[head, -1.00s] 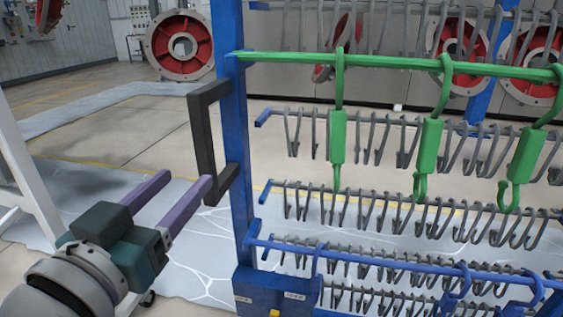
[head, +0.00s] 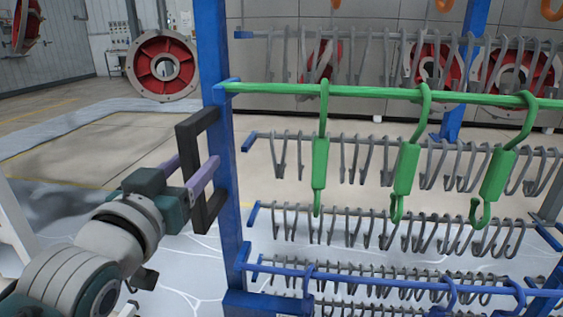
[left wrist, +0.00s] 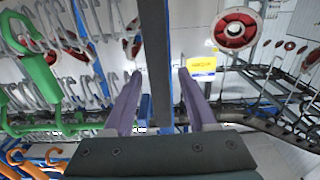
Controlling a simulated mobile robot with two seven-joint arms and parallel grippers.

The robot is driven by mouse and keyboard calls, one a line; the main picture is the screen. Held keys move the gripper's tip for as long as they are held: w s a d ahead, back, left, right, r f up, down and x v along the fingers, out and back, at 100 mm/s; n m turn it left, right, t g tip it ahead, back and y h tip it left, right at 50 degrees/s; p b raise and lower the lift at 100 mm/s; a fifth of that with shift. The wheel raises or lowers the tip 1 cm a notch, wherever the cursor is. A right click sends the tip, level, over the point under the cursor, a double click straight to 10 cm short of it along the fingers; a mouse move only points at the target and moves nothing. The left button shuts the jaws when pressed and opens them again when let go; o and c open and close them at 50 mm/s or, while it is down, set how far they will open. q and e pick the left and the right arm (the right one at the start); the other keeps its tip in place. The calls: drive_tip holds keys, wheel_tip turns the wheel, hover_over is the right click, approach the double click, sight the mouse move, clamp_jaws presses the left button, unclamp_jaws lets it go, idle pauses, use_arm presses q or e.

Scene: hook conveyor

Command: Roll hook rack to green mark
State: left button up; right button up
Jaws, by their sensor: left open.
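The hook rack has a blue upright post (head: 214,130) with a black handle (head: 190,140) on its left side. A green bar (head: 370,92) crosses the rack and carries green hooks (head: 405,168), with rows of grey hooks behind and below. My left gripper (head: 192,169) is open at the handle. Its purple fingers stand on either side of the handle's vertical bar, which also shows between them in the left wrist view (left wrist: 155,60). I cannot tell whether a finger touches the bar. My right gripper is not in view.
Red and grey round machine parts (head: 162,66) stand by the back wall. A pale marbled floor strip (head: 90,240) lies under the rack and to its left. A yellow sign (left wrist: 202,65) shows in the left wrist view. The green mark is not visible.

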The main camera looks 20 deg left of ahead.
use_arm(q)
drive_tip(key=shift+w, duration=0.15)
drive_tip(key=shift+c, duration=0.2)
clamp_jaws()
idle(1.2)
